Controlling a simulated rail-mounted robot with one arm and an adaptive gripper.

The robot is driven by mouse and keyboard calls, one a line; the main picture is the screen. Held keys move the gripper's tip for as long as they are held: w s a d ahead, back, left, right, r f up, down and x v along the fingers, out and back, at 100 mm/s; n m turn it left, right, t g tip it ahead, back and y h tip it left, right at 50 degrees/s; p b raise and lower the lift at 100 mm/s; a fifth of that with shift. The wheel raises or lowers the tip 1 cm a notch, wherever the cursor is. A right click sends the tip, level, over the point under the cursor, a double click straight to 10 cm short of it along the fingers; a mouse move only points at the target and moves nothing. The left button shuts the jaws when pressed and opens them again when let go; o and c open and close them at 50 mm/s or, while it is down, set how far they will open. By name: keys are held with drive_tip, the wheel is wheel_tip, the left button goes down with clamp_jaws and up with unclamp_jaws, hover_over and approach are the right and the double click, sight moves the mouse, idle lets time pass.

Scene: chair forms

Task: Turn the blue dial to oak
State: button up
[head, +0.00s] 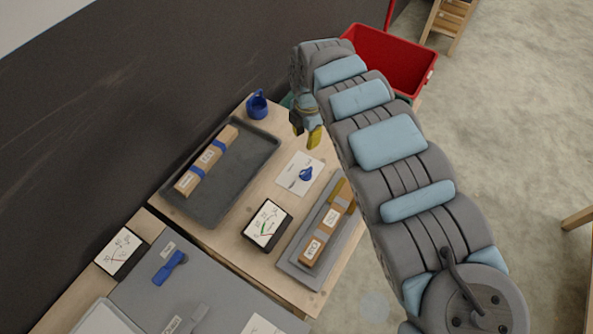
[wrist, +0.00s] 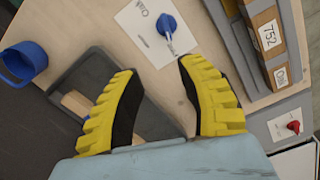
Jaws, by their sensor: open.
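The blue dial (head: 306,174) sits on a white card (head: 291,181) on the wooden table. In the wrist view the dial (wrist: 167,24) is near the top, with a pale pointer directed down and slightly right. Handwriting to its left on the card (wrist: 150,50) appears to read "Oak"; other marks are too small to read. My gripper (head: 307,136) is open and empty, above the table behind the card in the head view. In the wrist view its yellow fingers (wrist: 158,70) are spread apart, and the dial lies beyond the fingertips, not touching them.
A dark tray (head: 262,158) holds a blue-banded box (head: 207,163). A blue mug (head: 257,105) stands behind it. A meter (head: 268,224) and a grey tray with a labelled box (head: 327,232) are in front. A blue handle (head: 169,267) is on the grey panel. A red bin (head: 390,62) is behind.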

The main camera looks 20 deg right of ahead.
sight(306, 171)
drive_tip(key=f, duration=1.1)
drive_tip(key=f+b, duration=0.1)
drive_tip(key=f, duration=0.5)
drive_tip(key=shift+s+d+f, duration=0.15)
drive_tip(key=shift+s+f, duration=0.05)
drive_tip(key=shift+s, duration=0.15)
clamp_jaws()
